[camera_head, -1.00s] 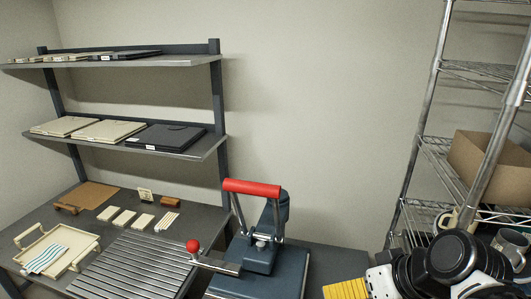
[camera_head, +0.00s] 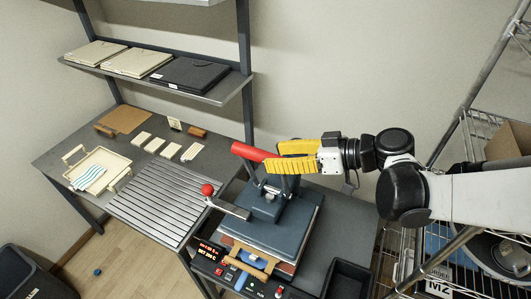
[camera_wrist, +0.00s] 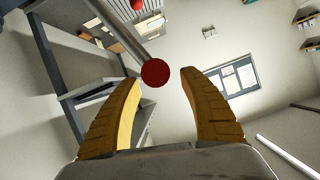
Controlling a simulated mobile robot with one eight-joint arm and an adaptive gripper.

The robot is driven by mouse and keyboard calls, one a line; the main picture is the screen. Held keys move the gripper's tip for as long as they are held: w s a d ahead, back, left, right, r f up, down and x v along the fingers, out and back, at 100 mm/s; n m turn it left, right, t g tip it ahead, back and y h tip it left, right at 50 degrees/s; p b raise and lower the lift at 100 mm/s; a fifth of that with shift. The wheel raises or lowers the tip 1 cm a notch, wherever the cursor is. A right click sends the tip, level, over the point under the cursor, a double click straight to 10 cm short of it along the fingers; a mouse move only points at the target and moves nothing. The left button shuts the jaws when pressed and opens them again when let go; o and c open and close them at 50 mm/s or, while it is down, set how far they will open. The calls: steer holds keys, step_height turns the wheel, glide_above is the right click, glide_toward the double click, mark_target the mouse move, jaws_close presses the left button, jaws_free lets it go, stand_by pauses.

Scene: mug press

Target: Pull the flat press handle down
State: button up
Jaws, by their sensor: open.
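The flat press (camera_head: 285,222) is a blue-grey machine on the table, with its head swung down over its lower plate or close to it; I cannot tell if they touch. Its handle is a red bar (camera_head: 247,152) on metal arms, raised above the head. My gripper (camera_head: 271,154) has yellow fingers and is open at the right end of the red bar. In the wrist view, the bar's round red end (camera_wrist: 155,72) shows between the two fingertips (camera_wrist: 160,79). The fingers hide part of the bar in the head view.
A side lever with a red knob (camera_head: 207,189) sticks out left of the press. A slatted rack (camera_head: 160,205) and a cream tray (camera_head: 100,163) lie further left. A control panel (camera_head: 222,262) is in front, a black bin (camera_head: 348,280) at right, wire shelving (camera_head: 470,140) beyond.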

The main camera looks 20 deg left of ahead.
mark_target(263, 157)
steer(key=shift+x, duration=1.85)
jaws_close()
steer(key=shift+s+f, duration=0.1)
